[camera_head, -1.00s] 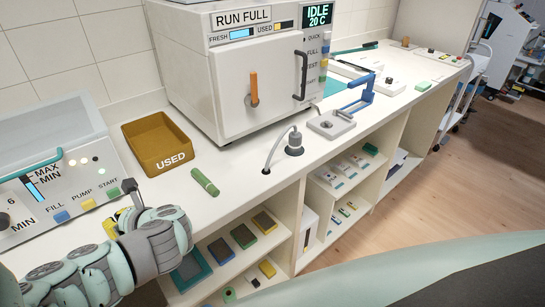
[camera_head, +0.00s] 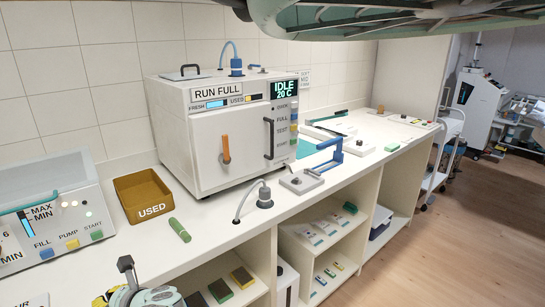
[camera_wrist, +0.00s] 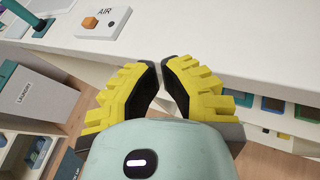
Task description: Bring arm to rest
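In the wrist view my gripper (camera_wrist: 161,65) shows two yellow ribbed fingers with black pads. Their tips are close together with a narrow gap between them, and nothing is held. The fingers are above the floor at the front edge of the white counter (camera_wrist: 225,50). In the head view only a small part of my arm (camera_head: 150,297) shows at the bottom left, in front of the counter. The rest of the arm is out of frame.
A grey bin (camera_wrist: 38,97) stands at left in the wrist view. The floor (camera_head: 420,250) at right is clear.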

